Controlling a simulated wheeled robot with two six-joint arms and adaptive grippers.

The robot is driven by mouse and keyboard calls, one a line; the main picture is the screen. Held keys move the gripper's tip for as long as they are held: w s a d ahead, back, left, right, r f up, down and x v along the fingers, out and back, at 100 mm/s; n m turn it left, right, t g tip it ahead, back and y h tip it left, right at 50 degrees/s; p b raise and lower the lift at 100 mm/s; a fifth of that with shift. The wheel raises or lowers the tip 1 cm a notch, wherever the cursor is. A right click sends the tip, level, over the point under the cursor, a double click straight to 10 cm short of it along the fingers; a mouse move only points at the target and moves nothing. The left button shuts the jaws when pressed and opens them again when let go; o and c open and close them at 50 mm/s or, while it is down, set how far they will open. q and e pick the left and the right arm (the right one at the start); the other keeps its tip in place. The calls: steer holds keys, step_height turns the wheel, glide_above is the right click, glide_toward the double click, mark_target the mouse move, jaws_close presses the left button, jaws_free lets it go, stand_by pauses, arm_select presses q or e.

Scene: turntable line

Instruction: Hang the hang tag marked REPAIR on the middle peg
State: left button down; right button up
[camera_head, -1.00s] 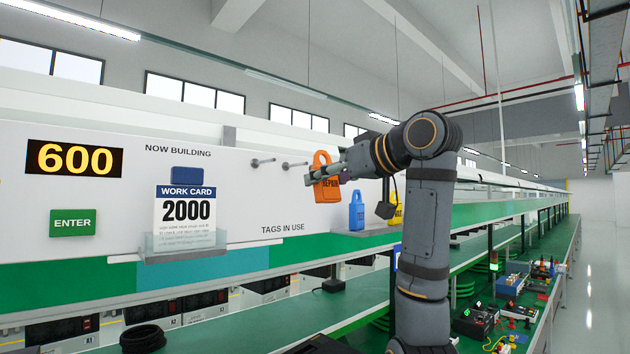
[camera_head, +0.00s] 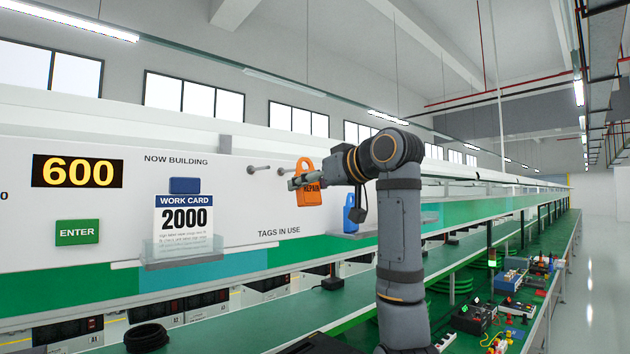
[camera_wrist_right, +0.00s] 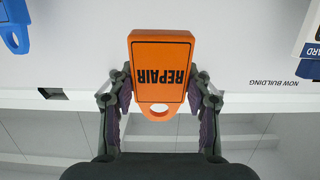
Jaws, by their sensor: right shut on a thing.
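The orange hang tag marked REPAIR (camera_head: 311,194) is upright in the head view, with its ring at the top. My right gripper (camera_head: 300,183) is shut on it, from the right. In the right wrist view the tag (camera_wrist_right: 160,60) appears upside down between both fingers (camera_wrist_right: 161,90). One peg (camera_head: 258,169) sticks out of the white panel left of the tag. Another peg (camera_head: 285,168) is just left of the tag's ring, its tip close to the ring in the picture. Whether they touch is unclear. Any further peg is hidden behind the tag or gripper. My left gripper is not in view.
A blue tag (camera_head: 349,214) stands on a ledge right of the held tag. It also shows in the right wrist view (camera_wrist_right: 14,36). A work card (camera_head: 183,222) sits in a clear holder at left, near a green ENTER button (camera_head: 77,232).

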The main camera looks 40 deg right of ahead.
steer(key=shift+w, duration=0.45)
steer(key=shift+w+a, duration=0.1)
steer(key=shift+w, duration=0.3)
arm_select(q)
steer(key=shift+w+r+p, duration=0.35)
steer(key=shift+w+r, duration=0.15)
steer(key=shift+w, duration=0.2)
arm_select(e)
steer(key=shift+w+f, duration=0.3)
steer(key=shift+w, duration=0.25)
steer(key=shift+w+f, duration=0.25)
steer(key=shift+w, duration=0.25)
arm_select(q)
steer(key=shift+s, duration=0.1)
arm_select(e)
steer(key=shift+w, duration=0.1)
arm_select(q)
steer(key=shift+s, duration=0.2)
arm_select(e)
steer(key=o, duration=1.3)
steer(key=shift+o, duration=0.2)
